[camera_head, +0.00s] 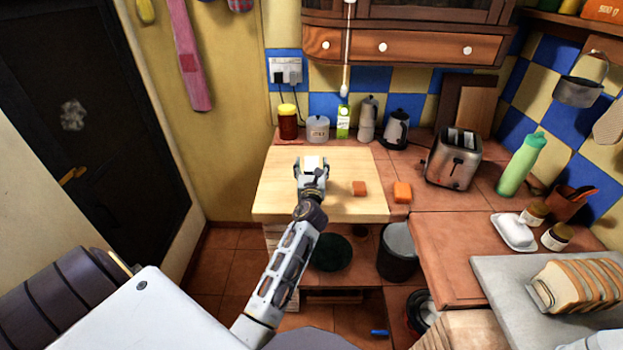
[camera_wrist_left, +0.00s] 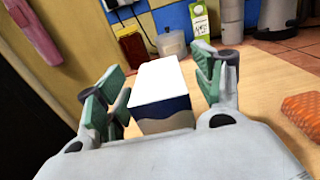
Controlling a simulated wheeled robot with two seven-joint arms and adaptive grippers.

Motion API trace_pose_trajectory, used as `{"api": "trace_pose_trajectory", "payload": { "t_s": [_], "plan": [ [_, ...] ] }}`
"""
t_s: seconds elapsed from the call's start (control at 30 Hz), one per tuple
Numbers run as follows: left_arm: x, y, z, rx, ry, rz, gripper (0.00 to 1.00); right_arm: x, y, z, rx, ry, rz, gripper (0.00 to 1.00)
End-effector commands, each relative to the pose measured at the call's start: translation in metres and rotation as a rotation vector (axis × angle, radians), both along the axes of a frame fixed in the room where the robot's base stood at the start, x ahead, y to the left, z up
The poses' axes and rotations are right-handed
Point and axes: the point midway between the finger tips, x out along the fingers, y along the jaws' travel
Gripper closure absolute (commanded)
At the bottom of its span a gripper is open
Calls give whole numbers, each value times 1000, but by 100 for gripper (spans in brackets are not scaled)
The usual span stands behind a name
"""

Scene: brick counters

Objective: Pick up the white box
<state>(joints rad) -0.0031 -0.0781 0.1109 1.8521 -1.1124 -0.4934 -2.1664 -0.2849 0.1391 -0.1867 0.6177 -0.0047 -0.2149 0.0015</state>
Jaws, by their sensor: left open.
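The white box (camera_wrist_left: 158,88) stands on the light wooden board, with a plain white top and a dark blue and beige side facing my left wrist camera. In the head view, its white top (camera_head: 312,162) shows just at the end of my left arm. My left gripper (camera_head: 312,172) is open, low over the board. In the left wrist view, its green-padded fingers (camera_wrist_left: 160,76) stand on either side of the box, with a gap visible at the right. The gripper partly hides the box in the head view. My right gripper is not in view.
A jar (camera_head: 288,122), a canister (camera_head: 318,129), a carton (camera_head: 343,122) and kettles stand behind. A toaster (camera_head: 454,160) is at the right.

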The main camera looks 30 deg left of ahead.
Motion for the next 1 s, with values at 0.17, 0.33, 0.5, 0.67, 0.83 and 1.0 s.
{"api": "trace_pose_trajectory", "payload": {
  "t_s": [0.17, 0.33, 0.5, 0.67, 0.83, 1.0],
  "plan": [
    [7, 5, 0, 1, 0, 1, 32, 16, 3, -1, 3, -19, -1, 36],
    [7, 5, 0, 1, 1, 1, 32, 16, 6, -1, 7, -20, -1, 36],
    [7, 5, 1, 1, 1, 1, 32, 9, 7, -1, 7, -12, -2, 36],
    [7, 5, 1, 1, 1, 1, 32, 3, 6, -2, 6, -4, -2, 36],
    [7, 5, 1, 1, 1, 1, 54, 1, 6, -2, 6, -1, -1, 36],
    [7, 5, 1, 1, 1, 1, 76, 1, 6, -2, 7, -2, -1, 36]
  ]
}}
